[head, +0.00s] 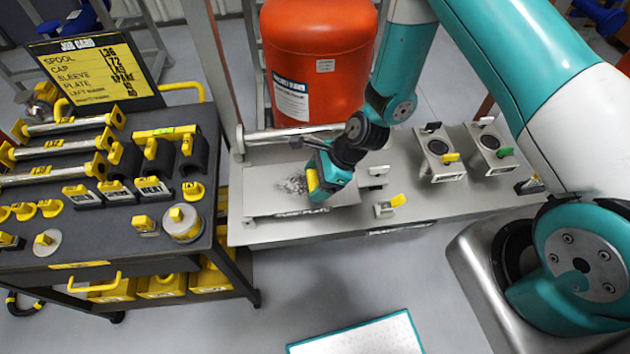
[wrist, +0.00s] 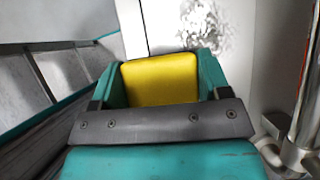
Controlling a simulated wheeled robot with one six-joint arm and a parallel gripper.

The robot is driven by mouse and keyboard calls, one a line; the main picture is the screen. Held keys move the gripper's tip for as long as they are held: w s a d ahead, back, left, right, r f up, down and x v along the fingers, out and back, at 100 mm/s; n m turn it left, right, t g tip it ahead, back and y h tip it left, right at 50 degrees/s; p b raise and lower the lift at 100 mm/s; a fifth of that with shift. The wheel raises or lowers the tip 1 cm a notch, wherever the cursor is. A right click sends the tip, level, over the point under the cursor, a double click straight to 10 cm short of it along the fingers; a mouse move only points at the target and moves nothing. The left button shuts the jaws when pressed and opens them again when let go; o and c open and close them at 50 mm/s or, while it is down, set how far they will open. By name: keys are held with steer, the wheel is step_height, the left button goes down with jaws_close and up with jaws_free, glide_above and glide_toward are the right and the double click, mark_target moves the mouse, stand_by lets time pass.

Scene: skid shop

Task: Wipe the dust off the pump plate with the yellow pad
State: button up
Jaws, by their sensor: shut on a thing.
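My gripper (head: 318,182) is shut on the yellow pad (head: 312,181), low over the pump plate. In the wrist view the yellow pad (wrist: 161,79) sits between the teal fingers of my gripper (wrist: 160,82). The pump plate (head: 262,206) is a pale grey plate with lettering along its front edge. A grey speckled dust patch (head: 291,184) lies on the plate, just left of the pad. The dust (wrist: 207,30) also shows beyond the pad in the wrist view. I cannot tell whether the pad touches the plate.
A red tank (head: 318,50) stands behind the skid bench (head: 425,207). Metal brackets (head: 438,155) stand on the bench to the right. A dark cart (head: 90,240) with yellow-handled parts is at the left, with a job card (head: 95,70). A white, teal-edged panel (head: 365,338) lies in front.

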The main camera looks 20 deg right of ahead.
steer(key=shift+r+p, duration=0.6)
steer(key=shift+r, duration=0.5)
